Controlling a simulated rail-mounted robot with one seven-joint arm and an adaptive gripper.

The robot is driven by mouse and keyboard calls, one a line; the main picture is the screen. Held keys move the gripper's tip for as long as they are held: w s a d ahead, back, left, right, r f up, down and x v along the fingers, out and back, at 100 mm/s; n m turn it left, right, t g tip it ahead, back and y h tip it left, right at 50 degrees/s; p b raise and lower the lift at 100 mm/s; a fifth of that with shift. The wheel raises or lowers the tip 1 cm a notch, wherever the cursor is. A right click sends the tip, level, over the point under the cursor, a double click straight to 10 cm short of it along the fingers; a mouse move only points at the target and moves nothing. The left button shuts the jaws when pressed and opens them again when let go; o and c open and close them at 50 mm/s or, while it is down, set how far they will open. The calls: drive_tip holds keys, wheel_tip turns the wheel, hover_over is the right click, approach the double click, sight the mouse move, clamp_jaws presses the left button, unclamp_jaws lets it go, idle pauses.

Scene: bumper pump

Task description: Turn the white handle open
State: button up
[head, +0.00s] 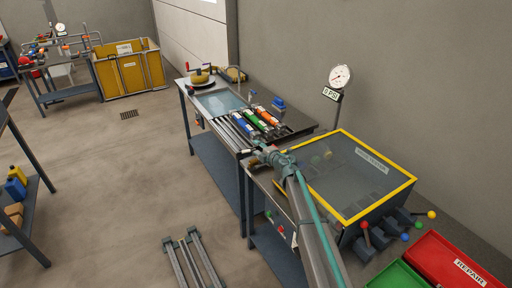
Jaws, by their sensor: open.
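My arm reaches from the bottom of the head view up and left to the bench. My gripper (262,147) is at its far end, near the front right of the rack of coloured cylinders. The fingers are small here and show no thing held between them. I cannot pick out a white handle in this view; it may be too small or hidden behind my arm. A clear-topped box with a yellow frame (393,205) stands to the right of my gripper. Several levers with coloured knobs, including a red one (364,225) and an orange one (432,214), stick out at its right end.
Blue, green and orange cylinders (269,116) lie on the bench beyond my gripper. A round gauge (340,76) stands behind the box. A red bin (462,265) and a green bin (398,278) are at the lower right. The floor at left is mostly clear.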

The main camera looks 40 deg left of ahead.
drive_tip(key=shift+v, duration=0.95)
